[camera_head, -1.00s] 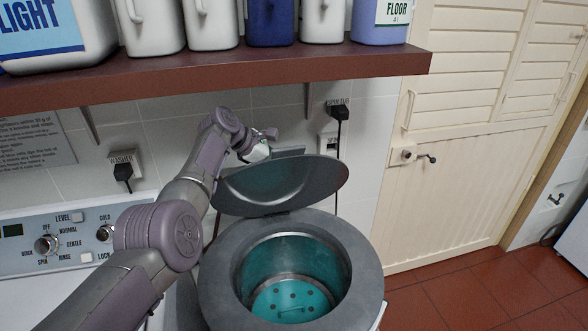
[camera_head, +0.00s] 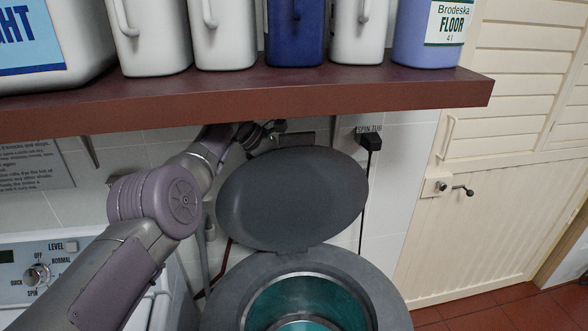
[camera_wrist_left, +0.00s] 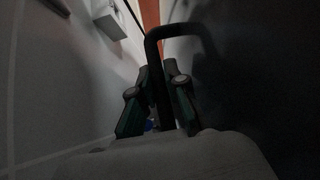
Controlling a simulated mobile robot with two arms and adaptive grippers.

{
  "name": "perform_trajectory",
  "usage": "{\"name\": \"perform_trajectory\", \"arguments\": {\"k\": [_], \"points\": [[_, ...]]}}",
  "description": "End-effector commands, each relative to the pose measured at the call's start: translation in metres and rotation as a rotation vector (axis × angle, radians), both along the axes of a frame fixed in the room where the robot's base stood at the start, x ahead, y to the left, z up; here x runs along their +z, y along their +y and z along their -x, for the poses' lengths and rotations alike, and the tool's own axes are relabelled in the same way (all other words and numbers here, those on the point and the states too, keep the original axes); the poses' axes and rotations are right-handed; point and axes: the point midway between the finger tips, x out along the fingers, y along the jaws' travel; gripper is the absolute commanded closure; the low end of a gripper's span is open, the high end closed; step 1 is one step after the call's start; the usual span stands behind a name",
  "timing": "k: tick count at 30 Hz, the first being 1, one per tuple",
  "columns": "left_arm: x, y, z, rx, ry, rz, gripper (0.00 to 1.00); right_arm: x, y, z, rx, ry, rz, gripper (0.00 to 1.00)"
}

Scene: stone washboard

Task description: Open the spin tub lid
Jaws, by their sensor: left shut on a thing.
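The round dark grey spin tub lid (camera_head: 292,198) stands raised and steep at the back of the spin tub (camera_head: 240,288) in the head view. The tub's opening shows its teal inside. My left arm reaches behind the lid, under the shelf, and the lid and shelf partly hide its hand. In the left wrist view my left gripper (camera_wrist_left: 159,80) is shut on the dark lid handle (camera_wrist_left: 182,28), a bent bar passing between the fingers. The lid's dark face (camera_wrist_left: 260,75) fills the right side there. My right gripper is not in view.
A brown shelf (camera_head: 280,101) with several bottles hangs close above the arm and lid. A tiled wall is behind. A black plug (camera_head: 371,142) and its cord are right of the lid. The washer control panel (camera_head: 60,262) is at left, a cream door at right.

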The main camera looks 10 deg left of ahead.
Motion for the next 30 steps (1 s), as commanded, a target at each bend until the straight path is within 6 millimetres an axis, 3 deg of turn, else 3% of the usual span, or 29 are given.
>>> {"name": "perform_trajectory", "arguments": {"k": [9, 10, 12, 23, 30], "points": [[-0.005, 0.001, 0.002, -0.002, 0.009, -0.005, 1.0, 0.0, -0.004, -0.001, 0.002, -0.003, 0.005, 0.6], [-0.005, 0.001, 0.002, -0.002, 0.009, -0.005, 0.82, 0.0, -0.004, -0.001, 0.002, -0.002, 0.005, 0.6], [-0.005, 0.001, 0.002, -0.002, 0.009, -0.005, 0.75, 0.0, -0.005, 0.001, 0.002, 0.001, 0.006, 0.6], [0.0, 0.002, 0.001, 0.0, 0.002, -0.001, 0.75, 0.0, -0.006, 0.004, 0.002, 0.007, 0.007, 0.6], [0.013, 0.016, 0.004, 0.001, 0.002, -0.003, 0.75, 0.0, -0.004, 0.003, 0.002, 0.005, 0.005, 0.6]]}}
